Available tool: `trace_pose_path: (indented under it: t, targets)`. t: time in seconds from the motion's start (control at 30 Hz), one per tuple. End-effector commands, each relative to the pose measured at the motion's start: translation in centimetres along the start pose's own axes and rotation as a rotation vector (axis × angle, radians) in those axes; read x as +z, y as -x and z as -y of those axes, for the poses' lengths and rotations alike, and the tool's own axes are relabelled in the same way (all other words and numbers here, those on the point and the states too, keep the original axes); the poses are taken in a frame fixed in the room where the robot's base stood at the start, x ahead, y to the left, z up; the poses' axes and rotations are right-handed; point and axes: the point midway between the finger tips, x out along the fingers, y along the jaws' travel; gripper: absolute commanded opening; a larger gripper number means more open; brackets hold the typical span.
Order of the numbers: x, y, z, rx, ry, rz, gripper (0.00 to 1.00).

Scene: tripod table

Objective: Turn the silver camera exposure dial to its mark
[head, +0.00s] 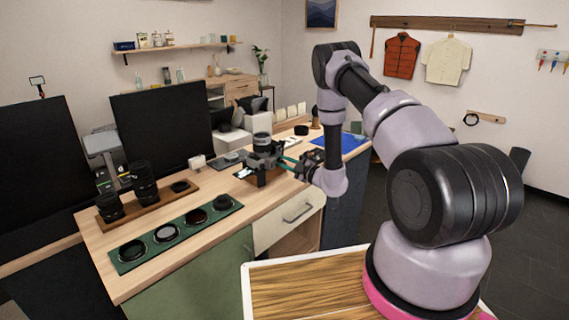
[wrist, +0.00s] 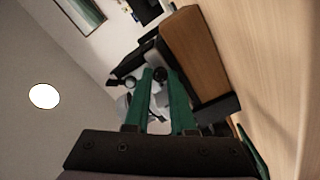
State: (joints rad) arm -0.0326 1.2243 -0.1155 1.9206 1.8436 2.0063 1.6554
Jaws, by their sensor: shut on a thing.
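The camera (head: 264,146) is a dark body with a lens, standing on a small stand near the right end of the wooden workbench. My gripper (head: 287,161) reaches it from the right, level with its side. In the wrist view my two green fingers (wrist: 160,76) are close together, with a small dark round end showing between their tips. They are shut on the dial, which is mostly hidden between them. Its mark and the angle it points to cannot be made out in either view.
A green mat (head: 140,262) with several round lens pieces lies at the bench's front left. A wooden tray (head: 147,203) with upright lenses stands behind it. Dark monitors (head: 160,128) stand at the back. A blue mat (head: 350,141) lies to the right.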

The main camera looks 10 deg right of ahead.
Motion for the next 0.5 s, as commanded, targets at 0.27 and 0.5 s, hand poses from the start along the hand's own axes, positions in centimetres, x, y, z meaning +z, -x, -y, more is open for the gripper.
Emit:
trace_pose_path:
  t: [0.27, 0.5]
  targets:
    - [0.16, 0.12, -0.12, 0.003, 0.221, 0.003, 0.00]
    - [0.16, 0.13, -0.06, 0.001, 0.451, 0.003, 0.00]
